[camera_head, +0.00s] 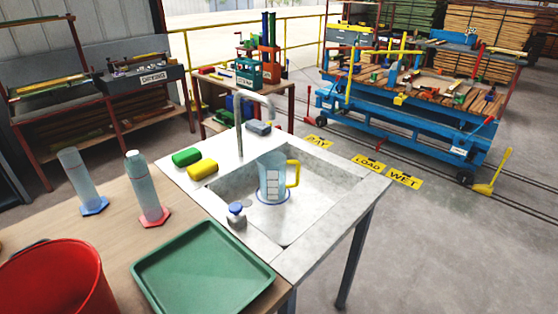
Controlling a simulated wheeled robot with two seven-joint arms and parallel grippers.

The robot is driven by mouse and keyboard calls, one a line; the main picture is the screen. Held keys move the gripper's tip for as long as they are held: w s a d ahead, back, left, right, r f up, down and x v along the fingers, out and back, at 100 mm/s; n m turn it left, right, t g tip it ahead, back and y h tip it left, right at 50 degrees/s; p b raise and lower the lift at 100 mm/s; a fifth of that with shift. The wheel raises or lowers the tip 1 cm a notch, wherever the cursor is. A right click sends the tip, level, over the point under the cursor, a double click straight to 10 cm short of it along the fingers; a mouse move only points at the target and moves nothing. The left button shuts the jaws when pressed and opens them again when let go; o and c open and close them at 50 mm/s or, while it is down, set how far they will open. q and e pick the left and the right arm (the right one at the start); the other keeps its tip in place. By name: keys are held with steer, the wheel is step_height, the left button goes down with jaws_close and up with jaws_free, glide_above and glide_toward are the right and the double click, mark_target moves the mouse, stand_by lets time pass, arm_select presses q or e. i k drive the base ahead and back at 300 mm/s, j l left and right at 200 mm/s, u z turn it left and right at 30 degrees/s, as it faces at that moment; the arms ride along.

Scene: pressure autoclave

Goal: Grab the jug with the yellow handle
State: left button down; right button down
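A clear jug (270,178) with a yellow handle (293,174) stands upright in the basin of a grey sink (318,208). Its handle points to the right. It has a pale scale panel on its side and a blue ring at its base. The tap (240,125) rises behind it on the left. Neither of my grippers is in view.
A green and a yellow sponge (203,169) and a small bottle (236,215) sit on the sink rim. A green tray (205,270), red bucket (52,285) and two cylinders (147,190) stand on the wooden table. A blue cart (400,125) is behind.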

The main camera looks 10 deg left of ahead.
mark_target(271, 165)
steer(key=i+l, duration=0.45)
steer(key=i+l+u, duration=0.15)
steer(key=i+l, duration=0.3)
steer(key=l, duration=0.2)
